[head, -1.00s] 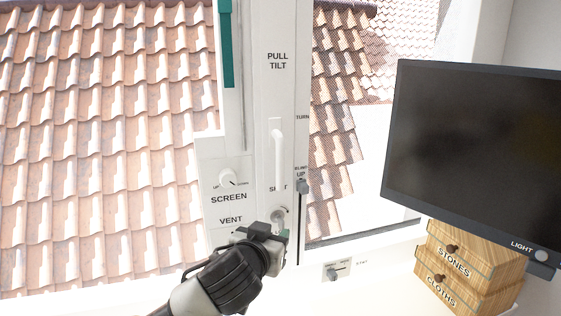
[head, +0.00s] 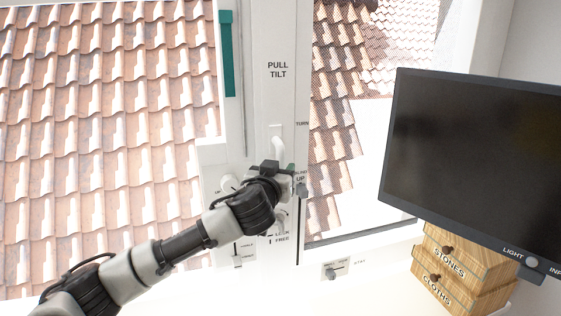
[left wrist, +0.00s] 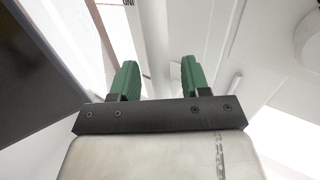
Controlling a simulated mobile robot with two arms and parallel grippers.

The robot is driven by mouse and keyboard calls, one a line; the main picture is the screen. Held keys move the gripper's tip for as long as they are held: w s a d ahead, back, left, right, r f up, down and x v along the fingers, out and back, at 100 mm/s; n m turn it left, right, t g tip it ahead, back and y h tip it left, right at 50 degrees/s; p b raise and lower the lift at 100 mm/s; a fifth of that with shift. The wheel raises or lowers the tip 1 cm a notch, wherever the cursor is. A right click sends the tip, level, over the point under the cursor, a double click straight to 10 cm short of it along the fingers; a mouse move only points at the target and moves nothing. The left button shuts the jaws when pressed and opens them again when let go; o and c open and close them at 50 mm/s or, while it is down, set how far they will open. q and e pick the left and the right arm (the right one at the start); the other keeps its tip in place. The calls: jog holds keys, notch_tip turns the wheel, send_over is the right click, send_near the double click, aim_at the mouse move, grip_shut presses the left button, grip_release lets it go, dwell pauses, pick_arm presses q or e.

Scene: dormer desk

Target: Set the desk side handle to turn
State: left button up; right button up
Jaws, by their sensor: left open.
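The white desk side handle (head: 278,146) is on the window post, below the "PULL TILT" lettering. Its visible upper part points downward; its lower part is hidden behind my left gripper. The "TURN" lettering (head: 302,123) is at the right edge of the post. My left gripper (head: 284,170) is in front of the handle's lower part. In the left wrist view its two green fingers (left wrist: 160,80) are apart, with no object clearly seen between them. I cannot tell whether they touch the handle. My right gripper is not in view.
A blind slider (head: 301,189) sits just right of the gripper. A screen knob (head: 229,183) is left of it, partly covered. A monitor (head: 470,165) and wooden drawers (head: 465,270) stand at the right. A small slider (head: 335,272) is low on the sill.

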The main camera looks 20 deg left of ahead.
pick_arm(q)
jog(key=shift+w, duration=0.7)
jog(key=shift+c, duration=0.4)
grip_shut()
